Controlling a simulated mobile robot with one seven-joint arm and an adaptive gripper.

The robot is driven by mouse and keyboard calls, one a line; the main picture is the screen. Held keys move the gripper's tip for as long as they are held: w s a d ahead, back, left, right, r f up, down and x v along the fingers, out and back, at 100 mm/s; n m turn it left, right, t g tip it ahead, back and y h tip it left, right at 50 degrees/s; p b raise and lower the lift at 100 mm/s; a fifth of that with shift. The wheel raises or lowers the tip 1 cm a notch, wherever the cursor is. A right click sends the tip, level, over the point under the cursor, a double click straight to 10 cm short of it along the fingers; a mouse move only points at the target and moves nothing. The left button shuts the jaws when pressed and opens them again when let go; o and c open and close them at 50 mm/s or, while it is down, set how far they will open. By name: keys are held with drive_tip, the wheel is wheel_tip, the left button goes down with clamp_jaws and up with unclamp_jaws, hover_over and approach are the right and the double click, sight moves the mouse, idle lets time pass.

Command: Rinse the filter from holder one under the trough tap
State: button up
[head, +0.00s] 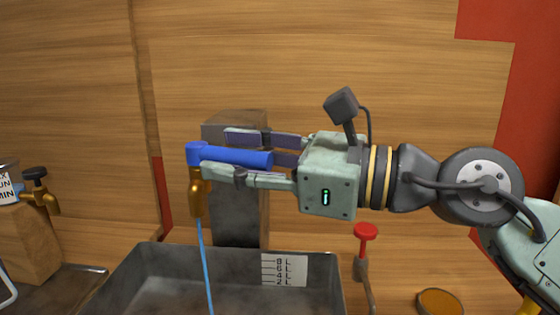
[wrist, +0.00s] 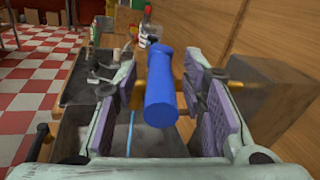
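A tap stands over the grey trough (head: 130,285), with a brass spout (head: 196,195) and a long blue lever (head: 235,157). A thin light-blue stream (head: 205,262) runs from the spout down into the trough. My gripper (head: 215,155) reaches in from the right, with its fingers on either side of the lever. In the wrist view the blue lever (wrist: 163,88) lies between the finger pads, with a clear gap on its left; contact on its right is unclear. The gripper is open and holds no filter. I cannot make out a filter or holder one.
A grey block-like post (head: 235,225) stands behind the tap against the wooden wall. A red-knobbed valve (head: 366,232) and a round amber disc (head: 440,301) are right of the trough. Another brass tap (head: 40,190) is at far left. The wrist view shows a bottle (wrist: 149,30) beyond.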

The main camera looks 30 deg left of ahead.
drive_tip(key=w+d, duration=0.1)
drive_tip(key=d, duration=0.9)
drive_tip(key=shift+w+d, duration=0.35)
drive_tip(key=shift+w, duration=0.05)
drive_tip(key=shift+s, duration=0.1)
